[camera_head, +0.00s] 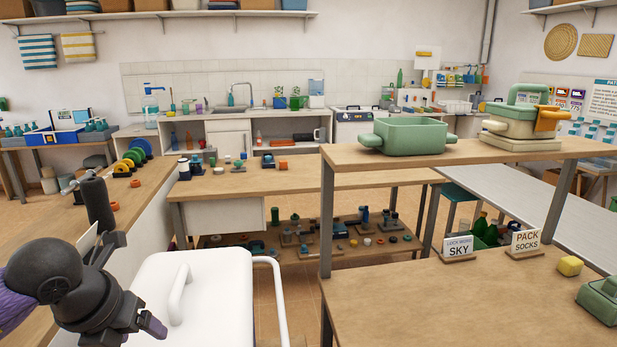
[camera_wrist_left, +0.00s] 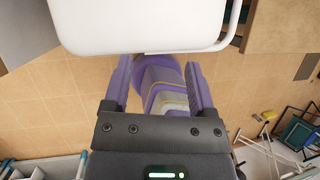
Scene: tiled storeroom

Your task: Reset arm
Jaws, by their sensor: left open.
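My left arm comes in at the lower left of the head view, dark grey with purple parts. My left gripper (camera_head: 145,325) is beside the white cart-like top with a handle (camera_head: 190,300). In the left wrist view my left gripper (camera_wrist_left: 160,75) has its two purple fingers wide apart. A purple and grey banded shape shows between and beyond the fingers; I cannot tell whether they touch it. The white top (camera_wrist_left: 140,25) also shows ahead of the fingertips. My right gripper is in neither view.
A wooden table (camera_head: 440,310) at right carries signs and a yellow block (camera_head: 570,266). A raised shelf (camera_head: 480,152) bears a green pot (camera_head: 410,137). A wooden counter (camera_head: 60,230) lies along the left. Tiled floor shows between the furniture.

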